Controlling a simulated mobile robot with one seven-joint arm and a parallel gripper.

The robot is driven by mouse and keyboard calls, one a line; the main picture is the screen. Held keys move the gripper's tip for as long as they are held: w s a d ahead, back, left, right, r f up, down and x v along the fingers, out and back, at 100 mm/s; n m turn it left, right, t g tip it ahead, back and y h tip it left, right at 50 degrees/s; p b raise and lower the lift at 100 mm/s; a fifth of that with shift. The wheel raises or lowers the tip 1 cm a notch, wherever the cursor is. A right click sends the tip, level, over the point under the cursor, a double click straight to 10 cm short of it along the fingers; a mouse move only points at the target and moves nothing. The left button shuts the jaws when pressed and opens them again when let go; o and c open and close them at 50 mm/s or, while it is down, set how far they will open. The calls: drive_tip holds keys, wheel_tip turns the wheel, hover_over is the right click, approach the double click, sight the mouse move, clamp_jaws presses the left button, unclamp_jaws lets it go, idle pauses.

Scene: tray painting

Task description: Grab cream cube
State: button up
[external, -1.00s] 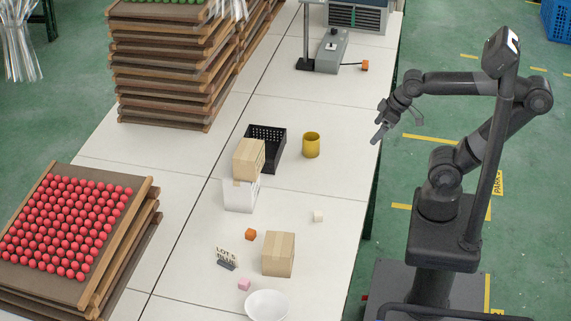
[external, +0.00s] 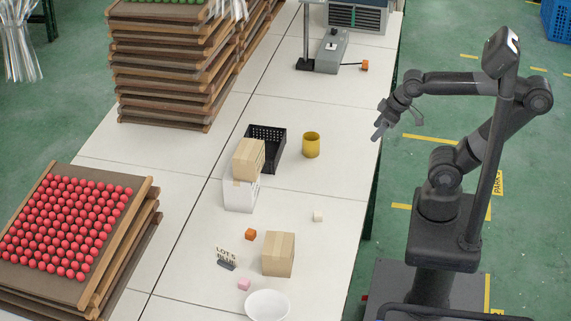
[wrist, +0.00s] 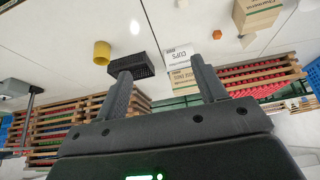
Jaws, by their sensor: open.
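The cream cube (external: 318,216) sits on the white table, near the edge on my side, right of the orange cube. A small pale shape near the top of the wrist view (wrist: 134,27) looks like it. My gripper (external: 380,125) is in the air by the table's right edge, well away from the cube and farther up the picture. In the wrist view its two fingers (wrist: 161,70) are spread apart with nothing between them.
An orange cube (external: 250,234), a pink cube (external: 243,284), a cardboard box (external: 278,254) and a white bowl (external: 267,305) stand nearby. Stacked boxes (external: 240,196), a black crate (external: 279,150) and a yellow cup (external: 311,145) are farther up. The table around the cream cube is clear.

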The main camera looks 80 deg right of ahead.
drive_tip(key=shift+c, duration=1.1)
drive_tip(key=n+g, duration=0.3)
drive_tip(key=g, duration=0.3)
hover_over(318, 213)
wheel_tip(318, 213, down, 22)
drive_tip(key=r, duration=0.1)
wheel_tip(318, 213, down, 6)
drive_tip(key=shift+w+f, duration=0.15)
drive_tip(key=shift+s+f, duration=0.2)
drive_tip(key=shift+f, duration=2.55)
drive_tip(key=shift+c, duration=0.3)
